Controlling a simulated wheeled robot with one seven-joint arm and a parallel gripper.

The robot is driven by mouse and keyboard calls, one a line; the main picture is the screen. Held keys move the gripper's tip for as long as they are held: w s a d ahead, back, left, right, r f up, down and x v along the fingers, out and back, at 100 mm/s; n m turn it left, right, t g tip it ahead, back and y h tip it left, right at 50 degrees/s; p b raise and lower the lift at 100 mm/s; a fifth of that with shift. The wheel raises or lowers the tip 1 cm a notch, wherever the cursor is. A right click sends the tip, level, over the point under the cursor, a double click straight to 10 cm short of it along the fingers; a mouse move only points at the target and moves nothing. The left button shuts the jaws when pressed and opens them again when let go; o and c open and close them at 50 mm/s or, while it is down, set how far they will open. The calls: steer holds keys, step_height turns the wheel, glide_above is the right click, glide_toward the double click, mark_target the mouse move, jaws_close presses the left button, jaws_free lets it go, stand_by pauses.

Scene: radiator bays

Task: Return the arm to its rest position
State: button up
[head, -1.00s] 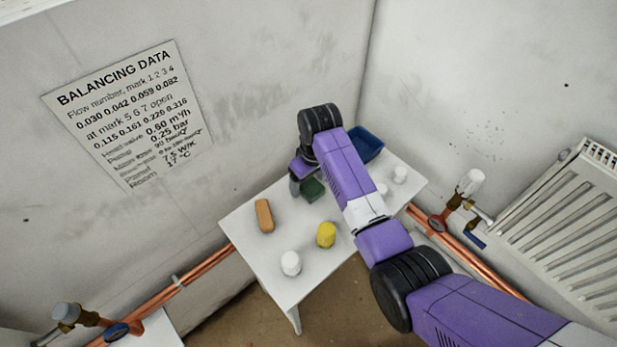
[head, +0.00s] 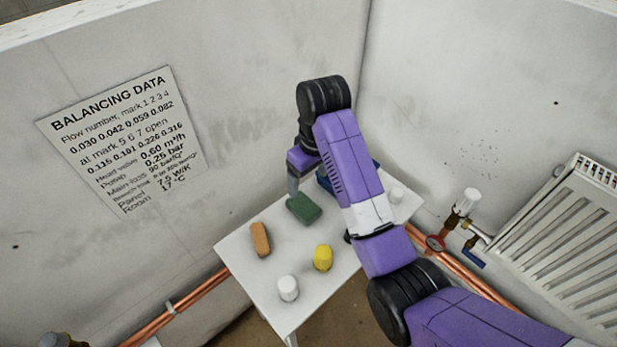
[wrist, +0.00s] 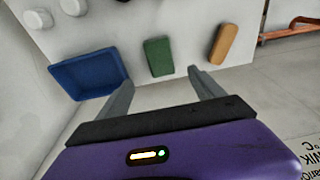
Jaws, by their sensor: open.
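My gripper (wrist: 158,90) is open and empty in the wrist view, its two grey fingers apart. In the head view my gripper (head: 293,186) is above the far side of the small white table, near a green block (head: 304,208). The green block also shows in the wrist view (wrist: 157,57), beyond the fingers and apart from them. My purple arm is bent and reaches over the table, hiding part of it.
The white table (head: 252,290) holds an orange block (head: 261,239), a yellow piece (head: 323,258), white caps (head: 288,288) and a blue tray (wrist: 88,72). Copper pipes (head: 195,305), a valve (head: 464,210) and a radiator (head: 580,240) line the walls.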

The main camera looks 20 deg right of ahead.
stand_by(0.4)
steer(key=w+r+m+t, duration=0.1)
steer(key=w+r+t, duration=0.4)
steer(key=w+t, duration=0.3)
steer(key=s+m+t+b, duration=0.1)
steer(key=s+t, duration=0.4)
steer(key=s, duration=4.4)
steer(key=shift+a+r+m+h, duration=0.3)
steer(key=shift+m, duration=0.5)
steer(key=o, duration=0.5)
steer(key=shift+s+f, duration=0.2)
steer(key=shift+s, duration=0.15)
